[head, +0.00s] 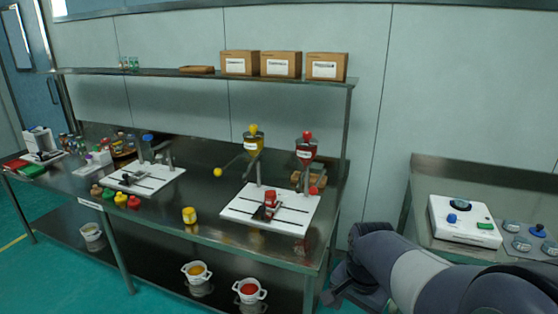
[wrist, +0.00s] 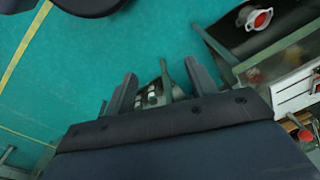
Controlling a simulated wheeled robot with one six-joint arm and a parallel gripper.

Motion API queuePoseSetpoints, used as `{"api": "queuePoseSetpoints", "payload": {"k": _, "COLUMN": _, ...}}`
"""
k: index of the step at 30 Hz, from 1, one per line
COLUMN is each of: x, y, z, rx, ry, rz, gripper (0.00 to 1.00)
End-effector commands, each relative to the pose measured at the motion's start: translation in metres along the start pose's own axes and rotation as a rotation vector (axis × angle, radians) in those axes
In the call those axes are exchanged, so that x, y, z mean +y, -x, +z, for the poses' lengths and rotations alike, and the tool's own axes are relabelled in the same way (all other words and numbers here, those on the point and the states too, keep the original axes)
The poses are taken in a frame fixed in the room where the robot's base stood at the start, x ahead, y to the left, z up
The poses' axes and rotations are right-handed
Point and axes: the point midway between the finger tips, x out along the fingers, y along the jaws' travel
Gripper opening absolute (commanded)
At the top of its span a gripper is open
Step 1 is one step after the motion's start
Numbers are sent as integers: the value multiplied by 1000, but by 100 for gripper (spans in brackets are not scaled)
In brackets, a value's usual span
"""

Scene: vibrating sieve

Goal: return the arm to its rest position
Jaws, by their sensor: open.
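My arm (head: 420,275) reaches in from the lower right of the head view and bends downward near the right end of the long steel table. My gripper (head: 352,287) hangs low beside that table end, dark and partly hidden by the arm. In the wrist view my gripper (wrist: 160,74) shows two dark fingers spread apart, with nothing held between them. Beyond the fingers are the green floor and a table leg. The fingers look clear of the table.
A white device (head: 464,222) stands on the right bench. Floor (wrist: 70,80) is open at left.

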Motion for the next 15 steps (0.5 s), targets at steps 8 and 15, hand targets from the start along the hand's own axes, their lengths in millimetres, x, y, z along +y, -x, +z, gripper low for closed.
{"api": "queuePoseSetpoints", "payload": {"k": 8, "x": 21, "y": 26, "z": 22, "rx": 40, "ry": 130, "rz": -27, "gripper": 54}}
{"api": "queuePoseSetpoints", "payload": {"k": 15, "x": 39, "y": 42, "z": 41, "rx": 76, "ry": 244, "rz": -46, "gripper": 54}}
